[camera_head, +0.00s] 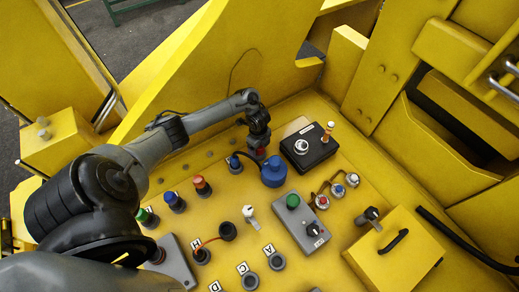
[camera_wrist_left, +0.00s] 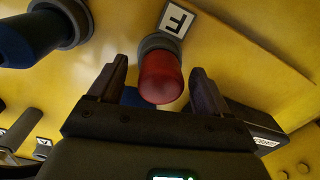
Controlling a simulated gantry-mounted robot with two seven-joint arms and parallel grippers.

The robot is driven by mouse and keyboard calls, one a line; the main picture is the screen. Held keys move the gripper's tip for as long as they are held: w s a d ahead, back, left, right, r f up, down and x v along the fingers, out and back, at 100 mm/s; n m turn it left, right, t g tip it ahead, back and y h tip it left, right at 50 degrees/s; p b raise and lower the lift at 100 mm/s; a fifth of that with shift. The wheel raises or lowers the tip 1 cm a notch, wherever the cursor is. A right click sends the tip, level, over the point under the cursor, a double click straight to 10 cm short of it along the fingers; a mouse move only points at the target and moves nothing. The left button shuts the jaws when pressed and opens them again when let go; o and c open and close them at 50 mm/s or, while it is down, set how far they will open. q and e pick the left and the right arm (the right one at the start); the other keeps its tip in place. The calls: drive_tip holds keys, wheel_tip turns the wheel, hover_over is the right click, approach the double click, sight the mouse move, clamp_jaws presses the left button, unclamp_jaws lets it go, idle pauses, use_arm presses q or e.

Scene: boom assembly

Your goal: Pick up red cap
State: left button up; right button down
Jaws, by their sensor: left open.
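The red cap (camera_wrist_left: 160,78) sits on a grey round fitting (camera_wrist_left: 158,44) beside a label with the letter F. My left gripper (camera_wrist_left: 158,84) is open, with one finger on each side of the red cap and visible gaps between. In the head view the left gripper (camera_head: 258,148) points down at the far side of the yellow panel, and only a little of the red cap (camera_head: 261,151) shows beneath it. My right gripper is not in view.
A blue capped part (camera_head: 273,172) stands close beside the left gripper, with a black box (camera_head: 309,147) to its right. Blue (camera_head: 174,201), orange (camera_head: 201,186) and green (camera_head: 147,217) caps line the panel's left side. A grey control box (camera_head: 301,222) lies nearer.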

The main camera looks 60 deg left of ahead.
use_arm(q)
drive_tip(key=c, duration=1.1)
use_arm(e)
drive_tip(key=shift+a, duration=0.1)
use_arm(q)
drive_tip(key=shift+c, duration=0.2)
